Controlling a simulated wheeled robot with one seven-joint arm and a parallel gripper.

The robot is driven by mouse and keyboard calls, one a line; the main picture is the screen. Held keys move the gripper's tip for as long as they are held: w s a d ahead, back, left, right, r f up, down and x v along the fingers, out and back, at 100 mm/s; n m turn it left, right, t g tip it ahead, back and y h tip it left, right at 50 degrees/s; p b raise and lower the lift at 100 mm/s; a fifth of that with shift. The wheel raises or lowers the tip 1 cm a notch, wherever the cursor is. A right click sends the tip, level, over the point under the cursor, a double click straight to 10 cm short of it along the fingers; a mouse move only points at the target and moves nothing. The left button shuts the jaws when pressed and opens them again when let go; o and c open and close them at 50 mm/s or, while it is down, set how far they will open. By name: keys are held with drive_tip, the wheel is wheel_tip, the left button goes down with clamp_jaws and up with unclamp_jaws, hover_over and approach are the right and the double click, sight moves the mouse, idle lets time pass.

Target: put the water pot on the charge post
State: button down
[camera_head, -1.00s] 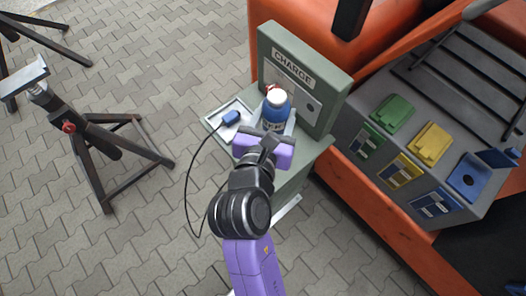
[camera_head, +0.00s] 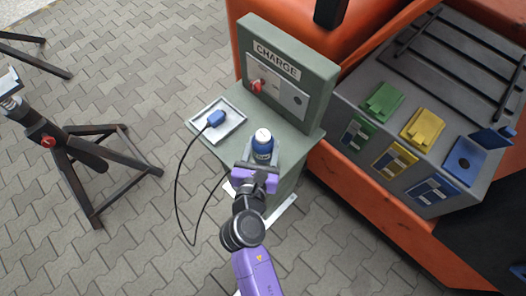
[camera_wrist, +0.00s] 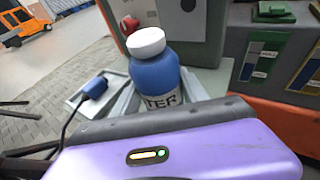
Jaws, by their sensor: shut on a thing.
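The water pot is a blue bottle with a white cap (camera_head: 262,147), upright at the front part of the charge post's shelf. It also shows in the wrist view (camera_wrist: 155,78), with part of its label reading "TER". My gripper (camera_head: 258,172) is shut on the water pot from the near side; the fingers are mostly hidden. The charge post (camera_head: 290,62) is a grey-green cabinet with a CHARGE sign and a shelf. I cannot tell whether the bottle's base touches the shelf.
A light tray (camera_head: 230,128) on the shelf's left holds a blue plug (camera_head: 215,118) with a hanging black cable. A red knob (camera_head: 257,86) is on the post's panel. Green (camera_head: 383,100), yellow (camera_head: 424,128) and blue (camera_head: 463,160) lidded bins stand right. A dark stand (camera_head: 80,160) is left.

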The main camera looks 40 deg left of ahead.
sight(261, 160)
drive_tip(key=shift+f+b, duration=0.35)
drive_tip(key=shift+f, duration=1.1)
drive_tip(key=shift+f, duration=0.15)
drive_tip(key=c, duration=0.6)
unclamp_jaws()
drive_tip(key=shift+s, duration=0.1)
drive_tip(key=v, duration=1.2)
